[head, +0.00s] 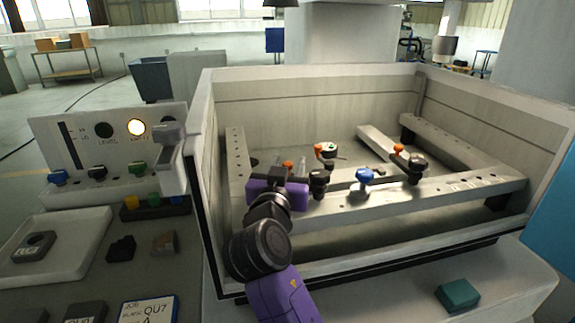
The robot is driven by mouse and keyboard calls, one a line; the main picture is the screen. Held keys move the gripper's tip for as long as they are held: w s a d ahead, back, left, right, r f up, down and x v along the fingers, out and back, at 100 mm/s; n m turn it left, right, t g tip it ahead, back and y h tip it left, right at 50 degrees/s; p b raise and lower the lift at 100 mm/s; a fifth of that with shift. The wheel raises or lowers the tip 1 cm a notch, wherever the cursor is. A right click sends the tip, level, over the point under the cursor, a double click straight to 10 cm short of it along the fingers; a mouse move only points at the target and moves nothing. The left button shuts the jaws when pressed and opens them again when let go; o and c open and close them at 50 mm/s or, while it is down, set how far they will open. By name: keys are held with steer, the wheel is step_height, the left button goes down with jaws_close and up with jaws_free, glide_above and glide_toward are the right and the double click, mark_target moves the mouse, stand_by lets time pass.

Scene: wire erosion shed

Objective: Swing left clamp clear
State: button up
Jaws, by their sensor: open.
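Inside the open tank, a front rail (440,193) carries small clamps. The left clamp shows as a black knob (318,179) on the rail, with an orange part (288,165) just left of it. Another clamp with a black body (416,164) and an orange tip (399,148) stands farther right. A blue knob (363,176) sits between them. My gripper (302,172), purple and dark, is open over the left part of the front rail, immediately left of the left clamp's black knob. My wrist hides part of the rail. Contact cannot be told.
The tank's wall (207,140) rises around the rails. A control panel (105,140) with knobs and a lit lamp stands at left, above a white tray (75,225). A teal block (457,295) lies on the front ledge. A further orange-topped part (325,149) stands behind the left clamp.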

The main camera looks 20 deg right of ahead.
steer(key=v, duration=0.7)
steer(key=shift+s+a, duration=0.25)
steer(key=shift+s, duration=0.05)
steer(key=shift+c, duration=0.4)
